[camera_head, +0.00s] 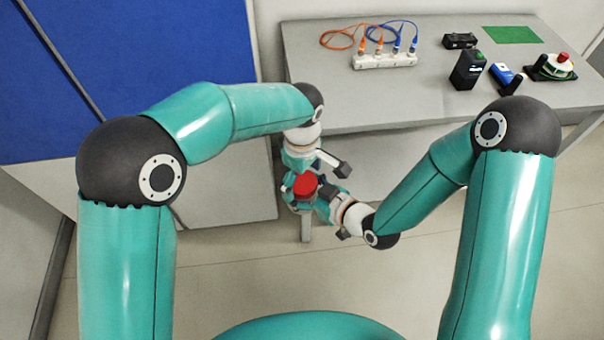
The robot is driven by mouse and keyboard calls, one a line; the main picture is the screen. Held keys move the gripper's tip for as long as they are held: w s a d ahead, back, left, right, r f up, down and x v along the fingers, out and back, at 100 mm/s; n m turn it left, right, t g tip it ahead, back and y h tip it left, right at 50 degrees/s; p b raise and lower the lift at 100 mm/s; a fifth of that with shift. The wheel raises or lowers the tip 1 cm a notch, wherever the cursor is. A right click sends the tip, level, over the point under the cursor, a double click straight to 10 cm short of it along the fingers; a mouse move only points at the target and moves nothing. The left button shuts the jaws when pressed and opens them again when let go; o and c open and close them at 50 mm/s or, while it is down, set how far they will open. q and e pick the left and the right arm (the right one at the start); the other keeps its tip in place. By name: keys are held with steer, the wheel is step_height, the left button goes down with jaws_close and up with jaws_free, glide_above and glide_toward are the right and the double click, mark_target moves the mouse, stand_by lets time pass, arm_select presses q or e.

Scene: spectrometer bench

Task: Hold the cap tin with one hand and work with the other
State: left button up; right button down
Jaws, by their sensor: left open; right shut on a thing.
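The cap tin (305,184) shows as a small red round shape in front of the bench's near left leg, held in the air. My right gripper (318,200) comes in from the right and is shut on it, with its fingers partly hidden. My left gripper (318,170) is just above and beside the tin, open, with one dark fingertip to the right of the tin. The two grippers overlap in this view, so I cannot tell whether the left one touches the tin.
The grey bench (400,105) stands behind. On it are a white strip (385,61) with orange and blue cables, a black box (468,70), a blue device (503,75), a red-topped device (556,68) and a green mat (512,35). The bench's front left is clear.

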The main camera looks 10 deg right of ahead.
arm_select(q)
steer(key=c, duration=1.1)
steer(key=o, duration=1.2)
steer(key=shift+r, duration=0.1)
steer(key=shift+r, duration=2.2)
steer(key=shift+c, duration=0.5)
step_height(320, 180, up, 4)
steer(key=shift+f, duration=0.2)
steer(key=shift+f, duration=0.2)
steer(key=shift+f, duration=3.9)
